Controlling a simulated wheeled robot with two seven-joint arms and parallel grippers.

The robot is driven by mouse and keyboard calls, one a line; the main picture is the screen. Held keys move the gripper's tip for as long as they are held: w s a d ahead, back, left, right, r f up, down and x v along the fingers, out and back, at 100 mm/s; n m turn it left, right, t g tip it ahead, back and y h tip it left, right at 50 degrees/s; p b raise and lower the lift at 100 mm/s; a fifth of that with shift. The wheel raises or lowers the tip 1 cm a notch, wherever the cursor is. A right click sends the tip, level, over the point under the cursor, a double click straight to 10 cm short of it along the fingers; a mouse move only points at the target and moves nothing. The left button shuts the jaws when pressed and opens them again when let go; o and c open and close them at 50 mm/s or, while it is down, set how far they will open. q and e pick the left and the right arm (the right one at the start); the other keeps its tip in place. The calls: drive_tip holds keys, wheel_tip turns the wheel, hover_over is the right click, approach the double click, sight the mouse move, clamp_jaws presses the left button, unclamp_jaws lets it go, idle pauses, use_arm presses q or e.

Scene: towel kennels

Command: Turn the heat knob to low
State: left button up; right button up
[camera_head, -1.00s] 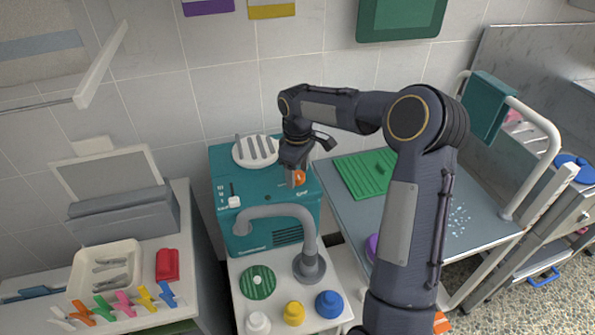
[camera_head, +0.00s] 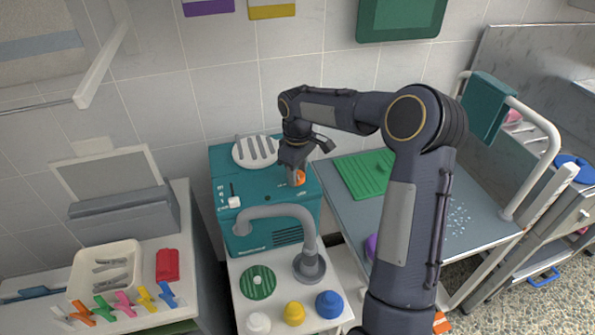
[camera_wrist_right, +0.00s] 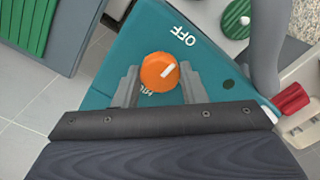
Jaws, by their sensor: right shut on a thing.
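The orange heat knob (camera_head: 300,178) sits on the top of the teal heater box (camera_head: 228,160). In the right wrist view the knob (camera_wrist_right: 158,72) has a white pointer mark slanting up and right in the picture. "OFF" is printed above it, and a partly covered label lies below it. My right gripper (camera_head: 293,179) reaches down to the box top. Its fingers (camera_wrist_right: 159,82) are shut on the knob, one on each side. My left gripper is not in view.
A white slider (camera_head: 234,202) and a white slatted disc (camera_head: 256,151) are also on the box. A grey curved pipe (camera_head: 275,210) rises in front of it. The table with the green mat (camera_head: 365,173) is to the right.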

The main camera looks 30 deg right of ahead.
drive_tip(key=m, duration=0.3)
drive_tip(key=shift+r+m, duration=0.1)
drive_tip(key=shift+m, duration=0.3)
drive_tip(key=m+p, duration=0.1)
drive_tip(key=m, duration=0.3)
drive_tip(key=shift+m, duration=0.3)
drive_tip(key=m, duration=0.4)
drive_tip(key=shift+m, duration=0.3)
drive_tip(key=shift+m+p, duration=0.6)
drive_tip(key=shift+m, duration=1.4)
drive_tip(key=o, duration=1)
